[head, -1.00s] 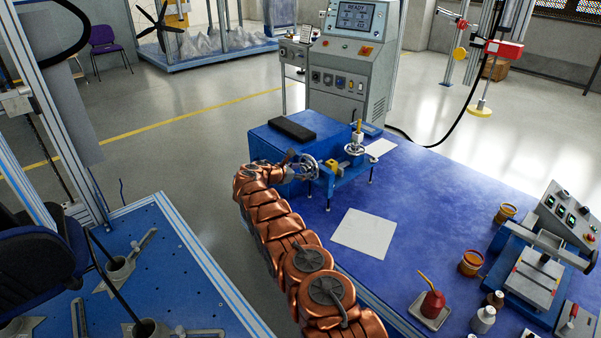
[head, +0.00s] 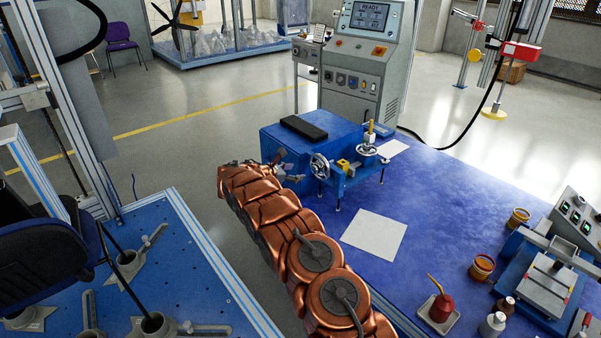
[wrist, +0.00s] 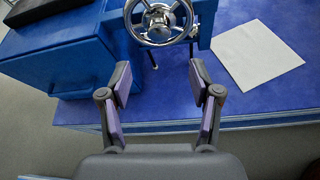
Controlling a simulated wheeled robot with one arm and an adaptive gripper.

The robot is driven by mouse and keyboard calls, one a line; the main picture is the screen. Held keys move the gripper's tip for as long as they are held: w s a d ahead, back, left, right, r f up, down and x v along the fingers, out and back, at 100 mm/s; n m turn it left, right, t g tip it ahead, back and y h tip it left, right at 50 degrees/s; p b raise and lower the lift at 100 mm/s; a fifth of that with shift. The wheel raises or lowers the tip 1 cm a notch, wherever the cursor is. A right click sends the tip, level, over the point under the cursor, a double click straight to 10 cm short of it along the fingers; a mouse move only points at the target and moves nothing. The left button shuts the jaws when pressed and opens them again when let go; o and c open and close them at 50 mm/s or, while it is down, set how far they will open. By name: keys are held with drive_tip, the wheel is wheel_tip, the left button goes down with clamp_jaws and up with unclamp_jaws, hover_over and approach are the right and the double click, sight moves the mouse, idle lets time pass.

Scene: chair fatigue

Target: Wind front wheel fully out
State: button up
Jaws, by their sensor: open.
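The front wheel, a chrome handwheel with spokes (head: 320,166), stands on the front face of the blue fixture on the blue bench. In the wrist view the front wheel (wrist: 160,20) is at the top centre, beyond the fingertips. My gripper (wrist: 161,82) is open and empty, with its two purple-padded fingers apart and the wheel clear of them. In the head view my gripper (head: 280,168) is just left of the wheel, partly hidden by my copper arm. A second chrome handwheel (head: 366,150) lies flat on top of the fixture to the right.
A blue box (head: 300,140) with a black pad on top adjoins the fixture. A white sheet (head: 374,235) lies on the bench in front. An oil can (head: 439,307) and jars (head: 482,266) stand at the right. A control console (head: 362,75) stands behind.

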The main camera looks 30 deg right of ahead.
drive_tip(key=shift+v, duration=1)
